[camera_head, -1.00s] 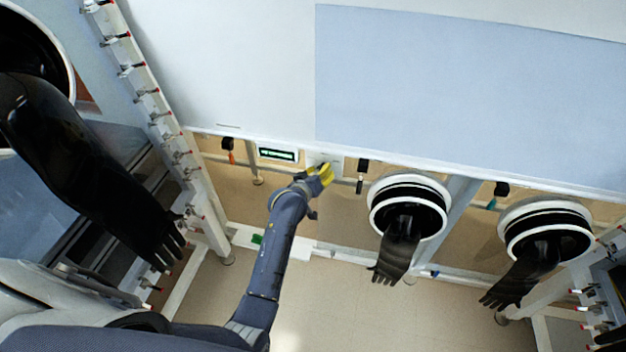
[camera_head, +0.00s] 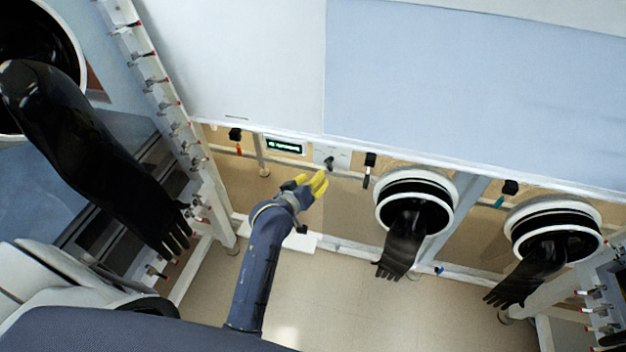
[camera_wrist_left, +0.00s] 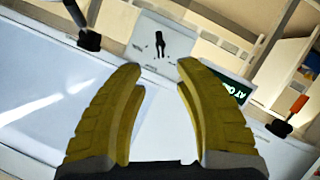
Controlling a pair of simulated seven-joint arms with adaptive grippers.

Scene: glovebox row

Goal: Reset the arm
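My left gripper (camera_head: 316,186) has yellow fingers and hangs in front of the glovebox row, a little below a white switch plate with a dark knob (camera_head: 329,162). The left wrist view shows the two fingers (camera_wrist_left: 160,100) apart with nothing between them. The switch plate (camera_wrist_left: 148,50) lies beyond the fingertips there, and its dark knob points along the plate. The gripper is not touching the plate. My right gripper is in neither view.
A small green-lit display (camera_head: 284,146) sits left of the plate. A valve with an orange handle (camera_head: 237,141) is farther left, and a black-and-white valve (camera_head: 369,168) is right. Black gloves hang from round ports (camera_head: 414,203) at the right. Floor below is clear.

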